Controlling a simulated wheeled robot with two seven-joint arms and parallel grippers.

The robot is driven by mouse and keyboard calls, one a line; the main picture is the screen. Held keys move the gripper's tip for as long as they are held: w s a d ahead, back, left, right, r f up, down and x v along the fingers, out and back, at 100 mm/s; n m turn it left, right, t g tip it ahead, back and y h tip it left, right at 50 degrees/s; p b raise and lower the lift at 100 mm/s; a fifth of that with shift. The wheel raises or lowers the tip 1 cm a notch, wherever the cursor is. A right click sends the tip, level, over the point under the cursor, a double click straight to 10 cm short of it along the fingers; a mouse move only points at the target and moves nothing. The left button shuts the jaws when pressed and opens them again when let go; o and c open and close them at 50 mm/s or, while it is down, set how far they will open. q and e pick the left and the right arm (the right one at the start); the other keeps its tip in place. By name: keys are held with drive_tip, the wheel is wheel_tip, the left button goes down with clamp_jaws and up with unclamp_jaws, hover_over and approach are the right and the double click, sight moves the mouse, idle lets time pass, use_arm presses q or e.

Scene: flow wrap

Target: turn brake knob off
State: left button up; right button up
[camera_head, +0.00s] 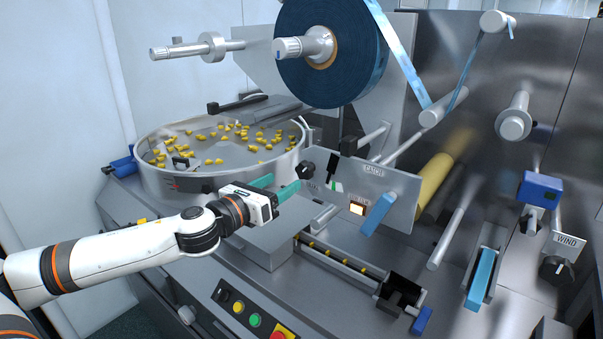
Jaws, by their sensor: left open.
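A black knob (305,169) sits on the grey upright panel (400,190), just right of my left gripper. A small label under it is too small to read, so I cannot tell for sure that it is the brake knob. My left gripper (277,185) is open and empty, its two green fingers pointing toward the knob, with a short gap before it. A second black knob (556,268) is at the far right, under a plate reading WIND. My right gripper is not in view.
A round bowl (150,178) with several yellow pieces stands behind the left gripper. The panel also carries a black lever (331,166) and a lit switch (357,209). A blue film roll (345,75) hangs above. Coloured buttons (255,320) are at the front.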

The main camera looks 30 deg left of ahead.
sight(302, 170)
use_arm(q)
drive_tip(key=w+p, duration=0.1)
drive_tip(key=w, duration=0.1)
drive_tip(key=w+p, duration=0.1)
drive_tip(key=w, duration=0.1)
drive_tip(key=w+p, duration=0.1)
drive_tip(key=w, duration=0.1)
drive_tip(key=shift+w+d+r, duration=0.15)
drive_tip(key=shift+r, duration=0.1)
drive_tip(key=shift+w+d+f+p, duration=0.2)
drive_tip(key=shift+w+p, duration=0.25)
drive_tip(key=shift+w, duration=0.3)
drive_tip(key=c, duration=1)
drive_tip(key=shift+o, duration=0.2)
